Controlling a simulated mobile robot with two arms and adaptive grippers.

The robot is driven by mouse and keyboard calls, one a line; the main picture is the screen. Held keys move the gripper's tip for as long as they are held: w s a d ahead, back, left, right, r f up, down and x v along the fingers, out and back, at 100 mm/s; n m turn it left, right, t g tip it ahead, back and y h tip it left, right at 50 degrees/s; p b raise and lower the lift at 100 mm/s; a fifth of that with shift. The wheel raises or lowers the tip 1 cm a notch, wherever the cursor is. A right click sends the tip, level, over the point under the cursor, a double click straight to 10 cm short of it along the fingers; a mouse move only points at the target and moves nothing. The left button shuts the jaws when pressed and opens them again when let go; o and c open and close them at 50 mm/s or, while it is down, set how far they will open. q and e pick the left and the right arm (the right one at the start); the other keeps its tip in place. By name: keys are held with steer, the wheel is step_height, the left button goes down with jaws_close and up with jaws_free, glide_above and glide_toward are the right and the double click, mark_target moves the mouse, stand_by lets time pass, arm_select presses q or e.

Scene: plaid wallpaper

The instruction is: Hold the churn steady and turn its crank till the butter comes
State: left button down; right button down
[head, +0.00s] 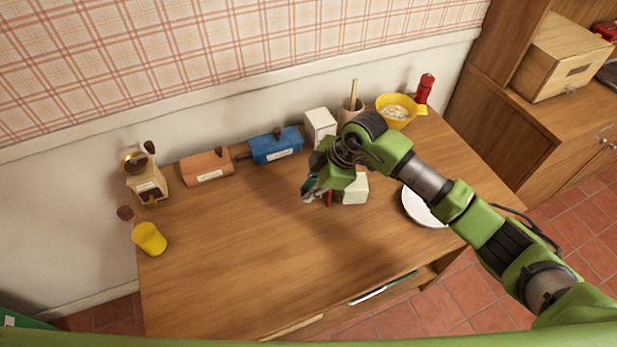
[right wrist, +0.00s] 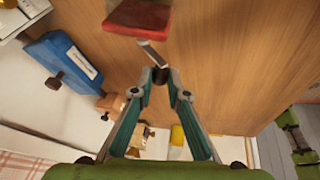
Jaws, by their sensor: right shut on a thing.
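The churn appears to be the small cream block (head: 355,189) with a red part at its left, standing near the table's middle and partly hidden by my right arm. In the right wrist view a red wooden piece (right wrist: 140,17) shows at the top, with a short metal crank (right wrist: 151,52) coming from it. My right gripper (head: 309,193) is at the left side of the block. Its fingertips (right wrist: 160,80) are closed around the dark knob (right wrist: 160,74) at the crank's end. My left gripper is not in view. No butter can be made out.
Along the back stand a grinder (head: 147,180), a brown box (head: 207,168), a blue box (head: 275,147), a white box (head: 320,127) and a yellow bowl (head: 397,110). The front tabletop is clear.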

steer(key=shift+d+f, duration=0.1)
steer(key=shift+f, duration=0.1)
steer(key=c, duration=1.9)
jaws_free()
steer(key=v, duration=1.2)
